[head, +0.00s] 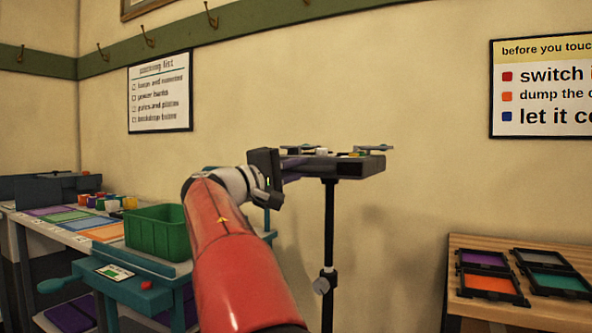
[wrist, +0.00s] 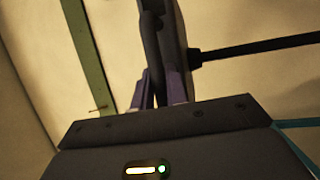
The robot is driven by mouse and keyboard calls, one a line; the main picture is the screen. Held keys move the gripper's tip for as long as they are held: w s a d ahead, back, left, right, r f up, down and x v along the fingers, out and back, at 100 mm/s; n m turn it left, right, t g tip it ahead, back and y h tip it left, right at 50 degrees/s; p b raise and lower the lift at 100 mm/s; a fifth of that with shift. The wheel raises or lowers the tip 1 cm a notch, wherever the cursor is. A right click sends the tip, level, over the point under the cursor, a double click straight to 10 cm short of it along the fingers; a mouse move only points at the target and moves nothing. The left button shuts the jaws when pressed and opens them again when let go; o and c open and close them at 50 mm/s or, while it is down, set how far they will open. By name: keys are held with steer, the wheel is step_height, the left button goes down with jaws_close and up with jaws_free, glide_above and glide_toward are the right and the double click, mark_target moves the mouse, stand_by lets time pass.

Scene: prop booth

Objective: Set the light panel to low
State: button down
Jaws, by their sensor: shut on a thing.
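The light panel (head: 365,167) is a flat dark box lying about level on top of a black stand (head: 329,240). Small coloured parts and flaps show along its upper side, but they are too small to read. My gripper (head: 289,172) is at the panel's left end. In the wrist view its two purple fingers (wrist: 160,88) are shut on a dark curved bar (wrist: 151,35) beside the panel's dark body (wrist: 175,32). The bar looks like a handle of the panel. The panel's lit face and its setting are not visible.
A teal bench (head: 125,285) with a green bin (head: 155,231) stands at left, beside a table with coloured mats and small blocks. A wooden table (head: 470,300) with coloured framed filters (head: 487,284) is at right. Signs (head: 160,92) hang on the wall behind.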

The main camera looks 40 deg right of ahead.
step_height(320, 180, down, 16)
steer(key=b, duration=1.3)
steer(key=shift+r, duration=0.2)
steer(key=c, duration=1.5)
jaws_free()
steer(key=shift+o, duration=0.5)
steer(key=shift+a+r, duration=0.1)
steer(key=shift+a, duration=0.05)
steer(key=a+f, duration=0.1)
steer(key=a, duration=0.6)
steer(key=shift+a+f+b, duration=0.2)
steer(key=shift+a+b, duration=0.05)
steer(key=shift+b, duration=0.05)
